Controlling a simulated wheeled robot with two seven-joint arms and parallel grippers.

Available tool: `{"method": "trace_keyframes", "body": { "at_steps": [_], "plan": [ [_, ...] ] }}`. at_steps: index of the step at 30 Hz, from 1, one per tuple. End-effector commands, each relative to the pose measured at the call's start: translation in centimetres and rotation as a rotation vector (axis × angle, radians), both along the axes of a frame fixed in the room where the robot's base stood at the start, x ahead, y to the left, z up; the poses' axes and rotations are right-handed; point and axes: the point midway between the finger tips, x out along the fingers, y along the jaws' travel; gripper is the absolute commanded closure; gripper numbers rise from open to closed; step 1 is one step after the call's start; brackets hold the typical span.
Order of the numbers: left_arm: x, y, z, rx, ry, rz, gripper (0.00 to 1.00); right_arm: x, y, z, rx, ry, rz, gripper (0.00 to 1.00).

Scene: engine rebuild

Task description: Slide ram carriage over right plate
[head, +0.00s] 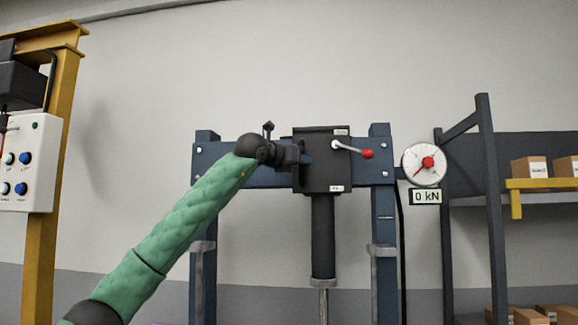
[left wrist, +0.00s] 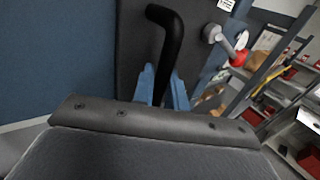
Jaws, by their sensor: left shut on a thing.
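The ram carriage (head: 322,174) is a black block on the blue top beam of the press, with a dark cylinder (head: 323,235) hanging below it. In the head view it stands near the middle of the beam. My left gripper (head: 305,159) reaches in from the left to the carriage's left side. In the left wrist view its blue fingers (left wrist: 163,84) are shut on a black bent handle (left wrist: 169,40) on the carriage's dark face. The right plate cannot be made out, as the press's lower part is outside the head view. My right gripper is not in view.
A red-knobbed lever (head: 352,149) sticks out from the carriage's front. A round gauge (head: 424,164) and a "0 kN" display (head: 426,197) sit right of the press. A shelf rack (head: 492,210) with boxes is further right. A yellow post (head: 55,170) with a control box stands left.

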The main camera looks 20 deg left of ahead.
Motion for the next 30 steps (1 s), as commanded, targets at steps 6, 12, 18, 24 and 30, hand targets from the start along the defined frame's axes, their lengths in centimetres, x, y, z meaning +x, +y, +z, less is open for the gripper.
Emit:
{"method": "trace_keyframes", "body": {
  "at_steps": [6, 12, 18, 24, 30],
  "plan": [
    [0.3, -1.4, 0.1, -0.001, -0.002, -0.001, 1.0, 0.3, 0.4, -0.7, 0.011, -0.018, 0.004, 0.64],
    [0.3, -1.5, 0.1, -0.001, -0.002, -0.001, 1.0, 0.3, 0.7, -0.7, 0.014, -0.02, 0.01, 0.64],
    [0.3, -1.6, 0.1, -0.001, -0.002, -0.002, 0.84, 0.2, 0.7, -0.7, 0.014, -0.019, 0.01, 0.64],
    [0.3, -1.5, 0.1, 0.0, -0.001, -0.001, 0.8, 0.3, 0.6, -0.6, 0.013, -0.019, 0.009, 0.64],
    [0.3, -1.5, 0.0, 0.0, -0.001, -0.001, 0.8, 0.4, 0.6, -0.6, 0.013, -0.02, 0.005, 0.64]
  ]
}}
